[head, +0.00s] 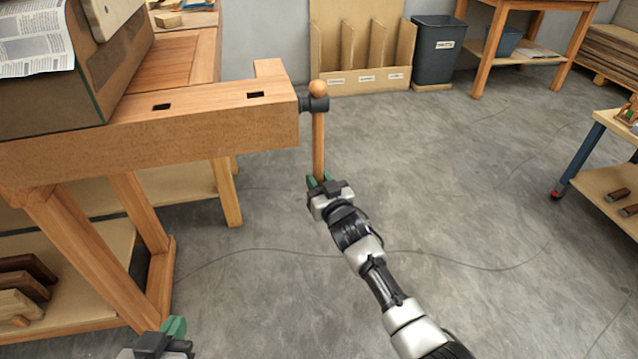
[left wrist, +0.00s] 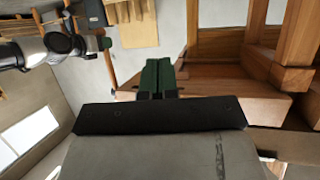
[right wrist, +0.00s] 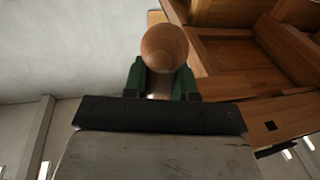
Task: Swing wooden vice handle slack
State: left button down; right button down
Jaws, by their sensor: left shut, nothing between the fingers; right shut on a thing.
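The wooden vice handle (head: 318,140) hangs close to upright through the dark vice screw head (head: 314,104) at the right end of the workbench (head: 200,120). Its round knob stands just above the screw head. My right gripper (head: 321,182) is shut on the handle's lower end, and its fingers hide that part in the head view. In the right wrist view a round wooden knob of the handle (right wrist: 165,48) sits between the green fingers. My left gripper (head: 174,330) is low at the bottom left, beside the bench; its green fingers (left wrist: 158,78) are together and empty.
A cardboard-coloured box with newspaper (head: 35,38) lies on the bench top. A divided wooden rack (head: 360,50) and a dark bin (head: 437,52) stand by the back wall. A cart (head: 610,170) is at the right.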

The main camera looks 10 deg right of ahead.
jog(key=shift+a+r, duration=0.15)
jog(key=shift+r, duration=0.05)
jog(key=c, duration=0.9)
grip_release()
pick_arm(q)
jog(key=shift+a, duration=0.1)
pick_arm(e)
jog(key=shift+f, duration=0.1)
jog(key=shift+s, duration=0.1)
jog(key=shift+s, duration=0.15)
pick_arm(q)
jog(key=s+a+f+g+y+p, duration=0.2)
jog(key=s+f+g, duration=0.3)
jog(key=s+g, duration=0.3)
jog(key=shift+s+a+f+n+p, duration=0.35)
jog(key=shift+a+p, duration=0.15)
jog(key=shift+a, duration=0.2)
pick_arm(e)
jog(key=v, duration=1)
jog(key=shift+s+f, duration=0.1)
jog(key=shift+s, duration=0.05)
